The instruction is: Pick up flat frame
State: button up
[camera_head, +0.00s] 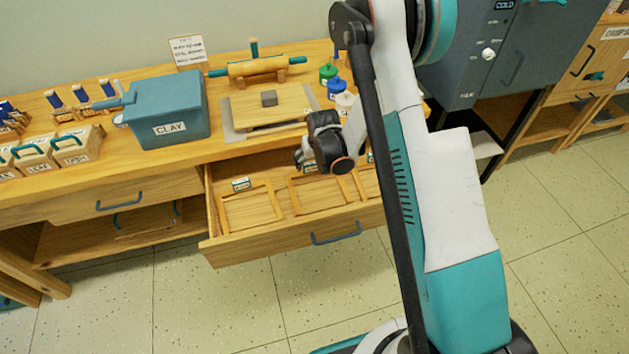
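An open wooden drawer (222,250) juts out below the bench top. Thin flat wooden frames lie in it: one at the left (274,202) and another nearer the middle (294,198). A small label card (241,184) is behind the left frame. My gripper (306,160) is above the back part of the drawer, close to the bench's front edge. It is small and dark here, and its finger opening cannot be made out. My arm hides the drawer's right end and part of what lies there.
A grey kiln-like cabinet (490,60) is at right. Floor in front is clear.

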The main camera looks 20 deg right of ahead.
aim_at(312, 164)
jog(key=b+x, duration=0.1)
jog(key=x, duration=0.3)
jog(key=shift+s+a+f+b, duration=0.15)
jog(key=shift+b, duration=0.2)
jog(key=c, duration=1.2)
